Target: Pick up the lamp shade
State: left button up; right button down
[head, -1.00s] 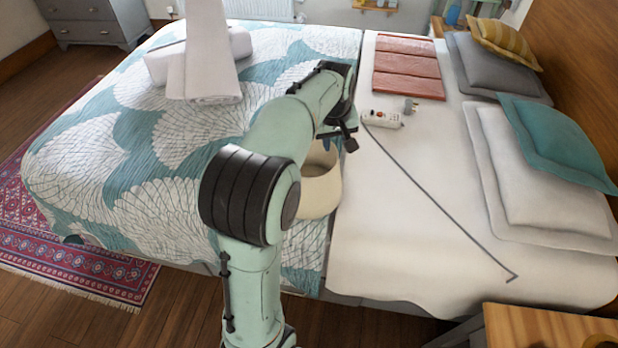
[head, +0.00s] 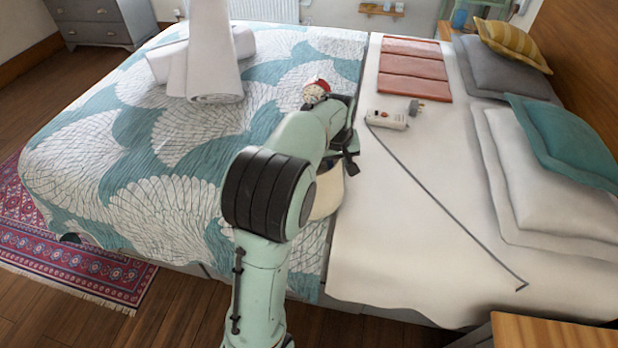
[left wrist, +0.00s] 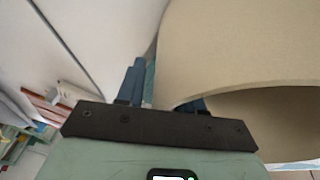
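The lamp shade (head: 328,196) is cream-coloured and stands on the bed near the seam between the patterned quilt and the white sheet. My arm hides part of it in the head view. My left gripper (head: 350,160) is at the shade's upper edge. In the left wrist view the shade (left wrist: 245,50) fills the upper right, its hollow inside showing below. The fingers of the left gripper (left wrist: 165,93) are apart, one beside the shade and the other partly hidden by its wall. A firm grip is not visible. My right gripper is not in view.
Rolled white towels (head: 207,60) lie on the quilt. A small red-topped figure (head: 316,91) is just beyond my arm. The front white sheet is mostly clear.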

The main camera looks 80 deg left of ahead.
pick_arm(q)
grip_shut()
jog(key=shift+r, duration=0.1)
